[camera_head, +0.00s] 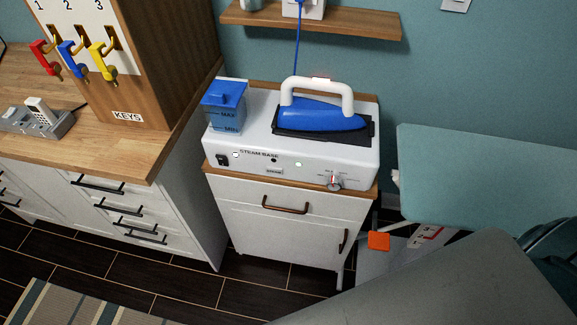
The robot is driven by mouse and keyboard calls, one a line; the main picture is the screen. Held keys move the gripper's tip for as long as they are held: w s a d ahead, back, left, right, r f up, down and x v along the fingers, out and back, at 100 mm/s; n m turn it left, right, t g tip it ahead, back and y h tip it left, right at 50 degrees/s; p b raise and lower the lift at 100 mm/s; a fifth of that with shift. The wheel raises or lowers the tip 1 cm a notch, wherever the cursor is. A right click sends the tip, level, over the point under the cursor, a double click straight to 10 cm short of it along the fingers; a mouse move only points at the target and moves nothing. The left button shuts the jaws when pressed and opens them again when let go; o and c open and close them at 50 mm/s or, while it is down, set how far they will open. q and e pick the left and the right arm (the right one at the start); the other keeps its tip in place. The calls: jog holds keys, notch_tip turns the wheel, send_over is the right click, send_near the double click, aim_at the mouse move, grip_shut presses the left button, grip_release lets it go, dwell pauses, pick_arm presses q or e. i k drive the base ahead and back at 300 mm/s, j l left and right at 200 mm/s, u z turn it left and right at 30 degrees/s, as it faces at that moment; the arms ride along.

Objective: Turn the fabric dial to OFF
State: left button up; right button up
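The fabric dial (334,184) is a small round knob at the right end of the front face of the white steam base (285,157). A red mark shows on or just above the dial, with small markings around it. The lettering is too small to read, so I cannot tell which setting it points to. A blue iron (318,115) with a white handle rests on the dark pad on top of the base. Neither of my grippers is in view.
The base stands on a white cabinet (285,227) with a wooden top. A blue water tank (225,106) sits at the base's left. A wooden key cabinet (165,60) and counter are on the left. A teal board (490,170) and an orange tag (378,241) are on the right.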

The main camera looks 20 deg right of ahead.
aim_at(334, 182)
jog(key=z, duration=1.05)
